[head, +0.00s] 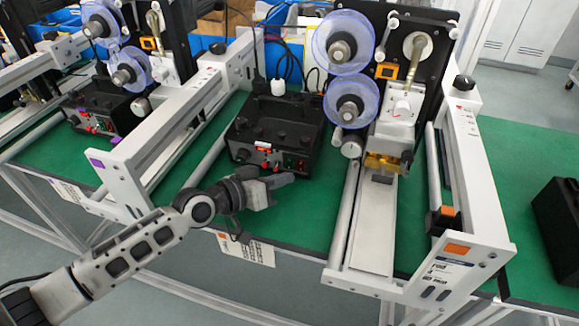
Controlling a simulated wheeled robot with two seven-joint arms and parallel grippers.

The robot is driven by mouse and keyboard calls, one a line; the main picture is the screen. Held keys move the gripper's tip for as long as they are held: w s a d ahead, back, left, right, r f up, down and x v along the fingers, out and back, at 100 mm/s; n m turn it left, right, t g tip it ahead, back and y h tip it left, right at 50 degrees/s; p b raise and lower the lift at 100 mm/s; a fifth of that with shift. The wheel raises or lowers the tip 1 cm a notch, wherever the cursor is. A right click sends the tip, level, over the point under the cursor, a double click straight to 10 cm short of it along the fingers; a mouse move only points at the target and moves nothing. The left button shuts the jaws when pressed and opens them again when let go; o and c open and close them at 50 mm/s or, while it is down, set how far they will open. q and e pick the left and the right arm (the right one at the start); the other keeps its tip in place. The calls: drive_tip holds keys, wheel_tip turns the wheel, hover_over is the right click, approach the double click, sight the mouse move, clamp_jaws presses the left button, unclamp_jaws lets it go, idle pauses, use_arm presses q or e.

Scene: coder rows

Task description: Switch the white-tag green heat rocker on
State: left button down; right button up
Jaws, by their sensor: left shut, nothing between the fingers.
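A black control box (275,135) stands on the green bench mat at the centre. A small white tag (263,144) is on its front edge. Its front panel carries small red switches and a small green part (301,163) at the right, likely the green rocker; its on or off position is too small to tell. My left gripper (289,178) is shut and empty, just in front of the panel's lower right part. Its fingertips point right, and I cannot tell whether they touch the panel. The gripper and wrist hide part of the panel's lower edge. My right gripper is not in view.
An orange-tag machine (470,190) with blue reels (350,42) stands right of the box. A purple-tag machine (125,180) stands left, with another black box (100,107) beyond it. Cables rise behind the centre box.

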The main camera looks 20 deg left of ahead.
use_arm(q)
drive_tip(key=shift+w, duration=0.15)
idle(0.6)
drive_tip(key=shift+w+b, duration=0.3)
drive_tip(key=shift+b, duration=0.05)
drive_tip(key=shift+w, duration=0.3)
idle(0.4)
drive_tip(key=shift+s, duration=0.15)
drive_tip(key=shift+s, duration=0.6)
drive_tip(key=shift+s+a+r+p, duration=0.1)
drive_tip(key=shift+s+r+p, duration=0.05)
drive_tip(key=shift+s+p, duration=1.55)
drive_tip(key=shift+s, duration=0.8)
